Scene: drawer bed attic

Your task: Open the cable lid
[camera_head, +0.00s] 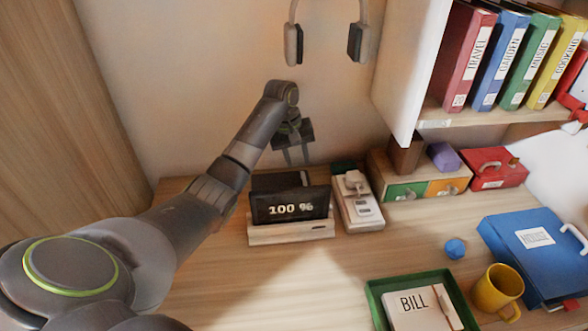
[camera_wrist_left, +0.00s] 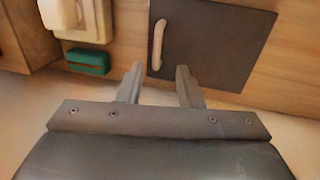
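The cable lid is a dark square panel in the desk top with a pale bar handle. In the left wrist view the lid (camera_wrist_left: 215,45) fills the upper right, and its handle (camera_wrist_left: 158,45) stands near its left edge. In the head view the lid (camera_head: 272,181) shows partly, behind the phone, which hides the rest. My left gripper (camera_head: 297,160) is open and empty, pointing down at the back of the desk near the wall. In the left wrist view its fingertips (camera_wrist_left: 159,75) lie either side of the handle's line, just short of the handle. My right gripper is not in view.
A phone (camera_head: 290,206) reading 100 % stands on a wooden dock (camera_head: 290,234) in front of the lid. A white power strip (camera_head: 362,212) stands right of it, with a green block (camera_wrist_left: 88,62) behind. Headphones (camera_head: 293,43) hang above. A green tray (camera_head: 376,296) lies front right.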

